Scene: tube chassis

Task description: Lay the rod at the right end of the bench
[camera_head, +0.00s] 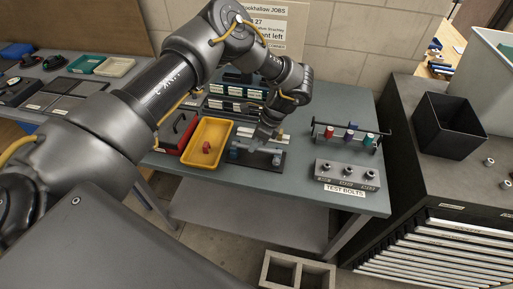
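My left arm reaches in from the left across the bench (285,192). My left gripper (264,139) points down just above a dark plate (270,164) near the bench middle. A light grey bar (262,150) lies roughly level over this plate, with a blue-grey part at its left end; it may be the rod. The gripper's fingers are small and dark against it, so I cannot tell whether they are shut on it. My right gripper is out of view.
At the bench's right end stand a dark rack (366,133) with red, purple and teal pieces and a grey TEST BOLTS block (347,176). A yellow tray (207,127) holds a red piece. A dark drawer cabinet (420,185) borders the bench's right.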

